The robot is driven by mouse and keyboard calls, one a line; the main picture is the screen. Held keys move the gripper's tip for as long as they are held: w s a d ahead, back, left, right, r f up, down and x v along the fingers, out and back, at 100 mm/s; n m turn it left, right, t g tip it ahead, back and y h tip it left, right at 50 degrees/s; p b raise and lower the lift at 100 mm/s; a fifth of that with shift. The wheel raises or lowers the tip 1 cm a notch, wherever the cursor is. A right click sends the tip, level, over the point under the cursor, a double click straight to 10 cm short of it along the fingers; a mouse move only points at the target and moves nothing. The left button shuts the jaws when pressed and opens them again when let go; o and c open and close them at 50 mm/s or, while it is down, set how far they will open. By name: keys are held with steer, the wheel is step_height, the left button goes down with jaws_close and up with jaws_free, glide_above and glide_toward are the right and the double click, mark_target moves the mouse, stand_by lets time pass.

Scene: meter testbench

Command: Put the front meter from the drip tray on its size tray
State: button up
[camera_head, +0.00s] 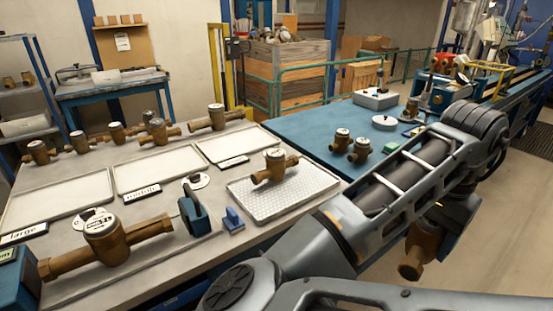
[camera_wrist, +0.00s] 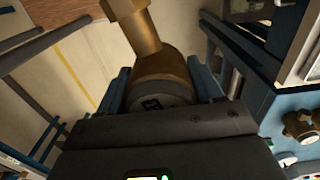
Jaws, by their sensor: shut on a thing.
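My gripper (camera_wrist: 175,85) is shut on a brass meter (camera_wrist: 150,35), whose round face shows between the fingers in the wrist view. In the head view this held meter (camera_head: 413,264) hangs at the right, off the bench and over the floor, partly hidden by my arm. The ribbed drip tray (camera_head: 300,200) lies on the grey bench with one brass meter (camera_head: 268,174) standing on it. Three empty white size trays lie in a row: the left one (camera_head: 60,200), the middle one (camera_head: 158,168) and the right one (camera_head: 230,144). A sign reading "large" (camera_head: 22,234) is at the left.
A big brass meter (camera_head: 103,240) lies at the bench's front left. A blue clamp-like device (camera_head: 194,213) and a small blue block (camera_head: 232,220) stand between it and the drip tray. Several meters line the bench's back. Two meters (camera_head: 360,151) stand on the blue table (camera_head: 290,125).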

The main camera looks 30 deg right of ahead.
steer(key=w+a+f+n, duration=0.8)
steer(key=a+f, duration=0.2)
steer(key=f, duration=0.1)
steer(key=w+a+f+n, duration=0.8)
steer(key=a+f+n, duration=0.1)
steer(key=a+f, duration=0.2)
steer(key=shift+w+f, duration=0.4)
